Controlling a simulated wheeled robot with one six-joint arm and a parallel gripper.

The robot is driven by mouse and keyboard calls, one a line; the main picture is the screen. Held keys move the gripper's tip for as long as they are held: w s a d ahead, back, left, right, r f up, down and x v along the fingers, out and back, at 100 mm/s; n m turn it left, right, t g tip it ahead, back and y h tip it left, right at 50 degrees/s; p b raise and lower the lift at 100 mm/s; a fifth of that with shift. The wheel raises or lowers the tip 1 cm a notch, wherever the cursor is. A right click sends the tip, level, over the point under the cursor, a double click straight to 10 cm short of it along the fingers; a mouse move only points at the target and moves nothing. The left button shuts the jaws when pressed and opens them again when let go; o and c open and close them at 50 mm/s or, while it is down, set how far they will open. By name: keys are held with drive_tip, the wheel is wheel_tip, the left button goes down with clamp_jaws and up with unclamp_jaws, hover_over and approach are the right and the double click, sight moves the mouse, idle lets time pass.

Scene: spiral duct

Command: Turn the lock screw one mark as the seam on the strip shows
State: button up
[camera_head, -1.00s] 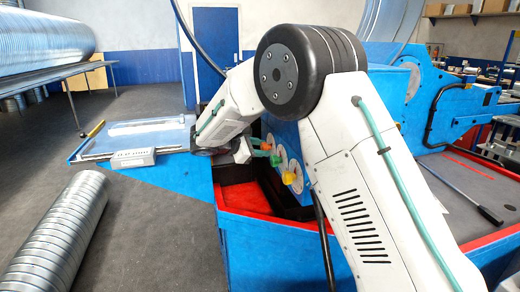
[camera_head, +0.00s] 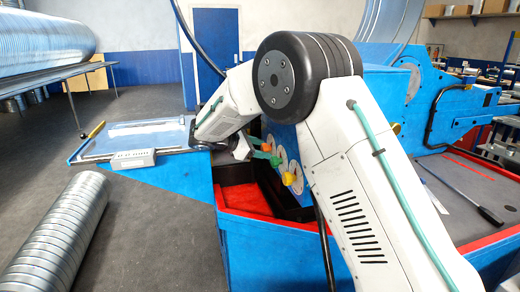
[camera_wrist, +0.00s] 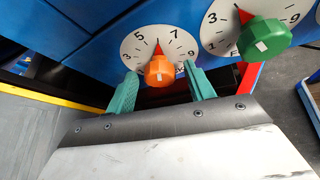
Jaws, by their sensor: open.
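In the wrist view an orange knob (camera_wrist: 159,71) sits on a white numbered dial (camera_wrist: 134,50) with a red pointer between 5 and 7. My gripper (camera_wrist: 160,86) is open, its teal fingers on either side of the orange knob; I cannot tell whether they touch it. A green knob (camera_wrist: 264,38) sits on a second dial to the right. In the head view my gripper (camera_head: 258,148) is at the blue panel beside the orange knob (camera_head: 270,140), and a yellow knob (camera_head: 290,178) is lower right. Which knob is the lock screw, and the seam, I cannot tell.
A table (camera_head: 80,157) at left holds a pale sheet and a small grey box (camera_head: 133,158). A red-lined tray (camera_head: 243,199) lies below the knobs. A spiral duct (camera_head: 62,232) lies on the floor at left. The panel is partly hidden by my arm.

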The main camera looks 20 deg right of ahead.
drive_tip(key=v, duration=0.7)
drive_tip(key=shift+a+r, duration=0.15)
drive_tip(key=shift+a, duration=0.2)
drive_tip(key=shift+s, duration=0.1)
